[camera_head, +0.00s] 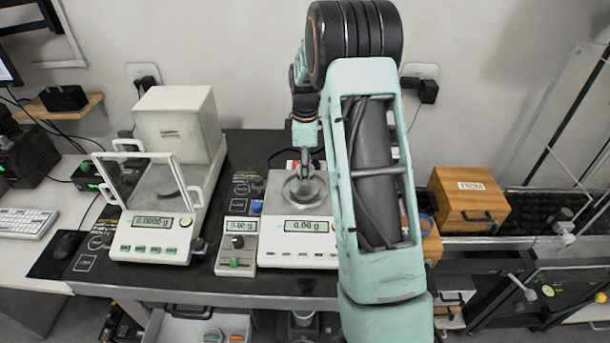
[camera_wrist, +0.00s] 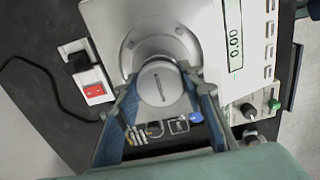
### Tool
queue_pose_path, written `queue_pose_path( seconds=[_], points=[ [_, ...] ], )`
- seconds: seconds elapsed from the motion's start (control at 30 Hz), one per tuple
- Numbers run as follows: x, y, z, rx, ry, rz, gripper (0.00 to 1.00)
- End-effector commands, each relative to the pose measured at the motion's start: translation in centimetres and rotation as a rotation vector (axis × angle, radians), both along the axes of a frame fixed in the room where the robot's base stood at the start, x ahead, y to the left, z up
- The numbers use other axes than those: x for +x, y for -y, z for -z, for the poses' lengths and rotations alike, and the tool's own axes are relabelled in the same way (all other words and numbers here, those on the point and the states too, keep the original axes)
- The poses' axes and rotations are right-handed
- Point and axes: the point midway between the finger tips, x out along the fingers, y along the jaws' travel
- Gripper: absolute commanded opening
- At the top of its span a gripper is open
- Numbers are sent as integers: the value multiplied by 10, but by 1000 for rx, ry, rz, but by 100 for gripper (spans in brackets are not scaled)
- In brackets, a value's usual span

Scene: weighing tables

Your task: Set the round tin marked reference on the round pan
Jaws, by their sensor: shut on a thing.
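The round tin (camera_wrist: 158,84) is silver, with small dark lettering on its lid that I cannot read. My gripper (camera_wrist: 162,98) is shut on it, one finger on each side. The round pan (camera_wrist: 160,38) is a metal disc on the scale, and in the wrist view the tin covers part of it. In the head view my gripper (camera_head: 304,172) is over the pan (camera_head: 314,194), and the tin is hard to make out there. The scale's display (camera_head: 305,226) reads 0.00. I cannot tell the gap between tin and pan.
A larger balance (camera_head: 162,170) with a raised clear door stands to the left. A small control box (camera_head: 236,246) stands beside the scale. A wooden box (camera_head: 468,200) is at the right.

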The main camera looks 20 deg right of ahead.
Motion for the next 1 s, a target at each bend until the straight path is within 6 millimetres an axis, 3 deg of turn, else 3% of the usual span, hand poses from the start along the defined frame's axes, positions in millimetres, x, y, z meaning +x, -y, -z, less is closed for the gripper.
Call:
queue_pose_path(
  seconds=[0.17, 0.53, 0.57, 0.7, 1.0],
  points=[
    [-1, -1, 25, 1, -4, -2, 11],
    [-1, -1, 31, 1, -2, -1, 11],
    [-1, -1, 30, 1, -2, -1, 38],
    [-1, -1, 30, 1, -2, -1, 53],
    [-1, -2, 28, 1, -2, -1, 53]
  ],
)
